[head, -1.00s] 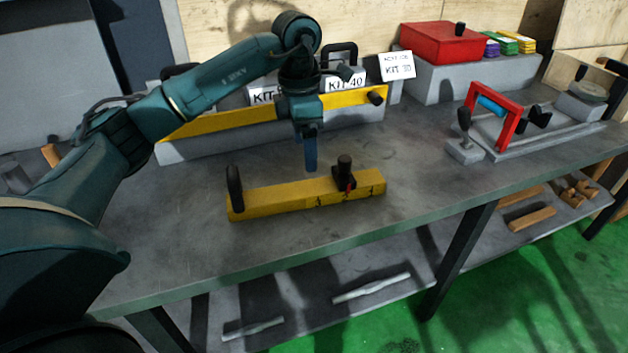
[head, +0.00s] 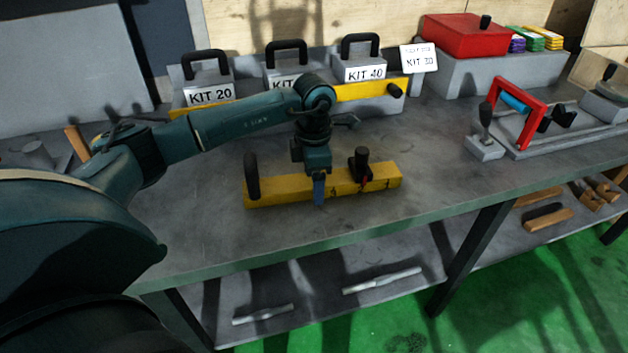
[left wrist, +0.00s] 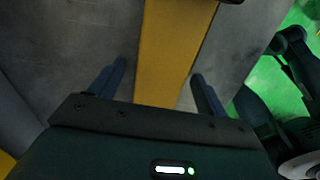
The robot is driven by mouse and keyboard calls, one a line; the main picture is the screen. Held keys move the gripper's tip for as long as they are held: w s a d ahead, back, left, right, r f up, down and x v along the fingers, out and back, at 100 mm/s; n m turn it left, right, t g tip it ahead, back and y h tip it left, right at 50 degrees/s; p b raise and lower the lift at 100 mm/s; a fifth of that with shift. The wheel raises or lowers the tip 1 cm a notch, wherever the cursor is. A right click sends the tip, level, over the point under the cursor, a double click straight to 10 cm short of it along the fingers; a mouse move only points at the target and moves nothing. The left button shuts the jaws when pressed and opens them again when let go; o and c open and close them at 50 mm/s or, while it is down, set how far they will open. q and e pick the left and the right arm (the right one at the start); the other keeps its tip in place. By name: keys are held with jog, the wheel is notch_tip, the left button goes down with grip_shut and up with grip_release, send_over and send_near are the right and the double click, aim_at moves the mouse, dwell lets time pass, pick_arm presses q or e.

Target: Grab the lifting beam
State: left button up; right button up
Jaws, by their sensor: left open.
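The lifting beam, a yellow bar with dark marks (head: 284,190), lies on the grey bench with a black upright handle at its left end and a black clamp knob with a red part right of its middle. My left gripper (head: 319,190) is open and points down at the middle of the beam, between handle and knob. In the left wrist view the beam (left wrist: 172,50) runs between the two open fingers (left wrist: 160,82), with a gap on each side. How far the fingertips reach down its sides is hard to tell. My right gripper is not in view.
Behind stands a rack with kit labels (head: 210,96) and another yellow bar (head: 360,90). A red-handled fixture (head: 520,112) and a red box (head: 465,38) are on the right. The bench front (head: 300,235) is clear; a lower shelf holds metal bars (head: 382,281).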

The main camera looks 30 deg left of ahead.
pick_arm(q)
jog(key=shift+f, duration=0.3)
jog(key=shift+c, duration=0.4)
jog(key=shift+r, duration=0.15)
jog(key=c, duration=1.5)
